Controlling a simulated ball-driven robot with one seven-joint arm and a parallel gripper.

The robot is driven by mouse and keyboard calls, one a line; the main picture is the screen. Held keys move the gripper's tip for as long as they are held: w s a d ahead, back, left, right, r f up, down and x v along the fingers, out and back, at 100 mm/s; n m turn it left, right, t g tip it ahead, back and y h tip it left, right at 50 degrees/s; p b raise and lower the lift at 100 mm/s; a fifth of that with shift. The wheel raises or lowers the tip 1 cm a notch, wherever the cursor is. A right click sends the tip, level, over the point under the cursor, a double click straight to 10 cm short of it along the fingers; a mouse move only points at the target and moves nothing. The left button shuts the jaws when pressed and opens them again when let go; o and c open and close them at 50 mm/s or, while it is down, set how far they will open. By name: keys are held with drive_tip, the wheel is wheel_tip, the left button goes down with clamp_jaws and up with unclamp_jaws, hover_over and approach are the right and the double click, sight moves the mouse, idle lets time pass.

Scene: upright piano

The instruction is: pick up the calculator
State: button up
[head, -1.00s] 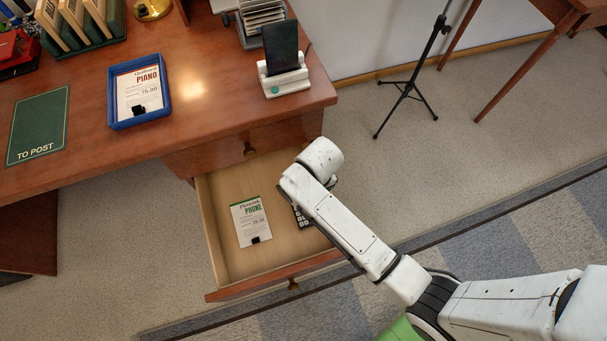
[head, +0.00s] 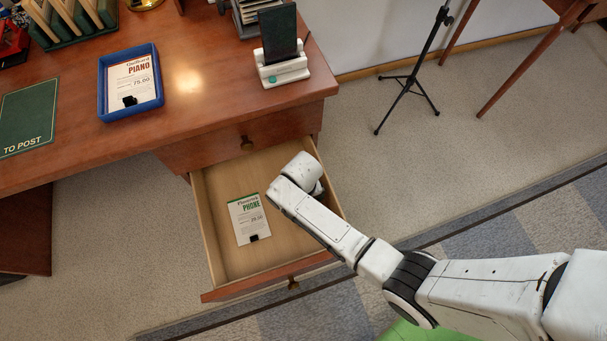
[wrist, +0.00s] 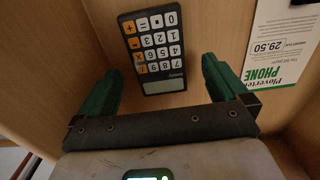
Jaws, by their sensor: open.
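The calculator (wrist: 155,50) is dark with white and orange keys and lies on the wooden drawer floor in the wrist view. Its display end points toward my gripper. My gripper (wrist: 158,85) is open, with its two green fingers apart on either side of the calculator's display end and nothing held between them. I cannot tell how high the fingertips are above the floor. In the head view my arm reaches into the open drawer (head: 222,262) and hides the calculator and the fingers.
A phone bill (head: 249,219) with a black clip lies in the drawer, left of my arm. The drawer walls stand close around. The desk (head: 200,110) above holds a blue tray (head: 103,95) and a phone stand (head: 283,70). A tripod stand (head: 410,80) is on the floor at right.

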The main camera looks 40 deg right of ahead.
wheel_tip(320, 180, down, 3)
drive_tip(key=shift+d+f+b, duration=0.1)
drive_tip(key=shift+f+b, duration=0.05)
drive_tip(key=shift+b, duration=0.3)
drive_tip(key=c, duration=1.1)
